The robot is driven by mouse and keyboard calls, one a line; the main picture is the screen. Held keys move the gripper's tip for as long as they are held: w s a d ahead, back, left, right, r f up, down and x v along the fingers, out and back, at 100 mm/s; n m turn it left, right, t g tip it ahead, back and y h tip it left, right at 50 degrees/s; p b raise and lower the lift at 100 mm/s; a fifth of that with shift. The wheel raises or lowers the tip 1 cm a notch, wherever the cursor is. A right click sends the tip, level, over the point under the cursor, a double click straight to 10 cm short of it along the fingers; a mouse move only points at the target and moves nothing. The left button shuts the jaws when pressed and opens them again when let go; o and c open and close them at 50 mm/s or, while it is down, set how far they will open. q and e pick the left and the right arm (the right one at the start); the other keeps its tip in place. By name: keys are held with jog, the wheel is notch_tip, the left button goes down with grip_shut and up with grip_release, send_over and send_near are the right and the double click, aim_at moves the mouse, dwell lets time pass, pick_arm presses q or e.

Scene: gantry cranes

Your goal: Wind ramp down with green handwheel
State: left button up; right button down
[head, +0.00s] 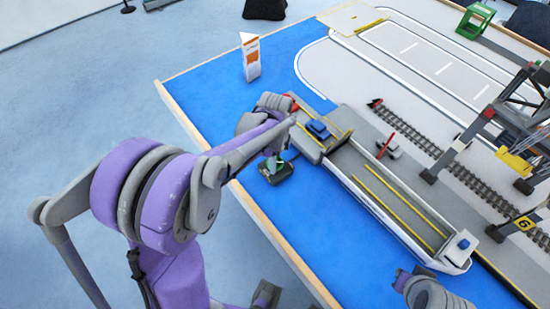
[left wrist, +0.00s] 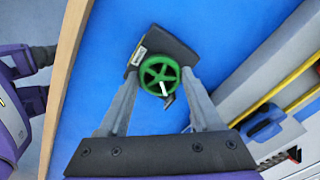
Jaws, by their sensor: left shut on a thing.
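The green handwheel (left wrist: 160,76) sits on a dark block (left wrist: 166,43) with a small label, on the blue surface. A light crank knob shows on the wheel. My left gripper (left wrist: 159,82) is shut on the handwheel, one finger on each side of its rim. In the head view the dark block (head: 277,174) shows below my left wrist, and the wheel is mostly hidden. A grey deck section with yellow edges (head: 335,138), seemingly the ramp, lies at the ship's far end; its tilt is hard to tell. Only part of my right arm shows, at the bottom right.
A long grey ship (head: 400,205) with yellow deck lines lies right of the wheel. A blue car (head: 317,129) stands near its far end. Rails (head: 430,145) and a gantry crane (head: 515,125) stand beyond. A white-orange sign (head: 250,57) stands at the back left. Blue surface before the ship is clear.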

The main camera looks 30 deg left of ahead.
pick_arm(q)
jog(key=c, duration=0.5)
jog(key=shift+o, duration=0.2)
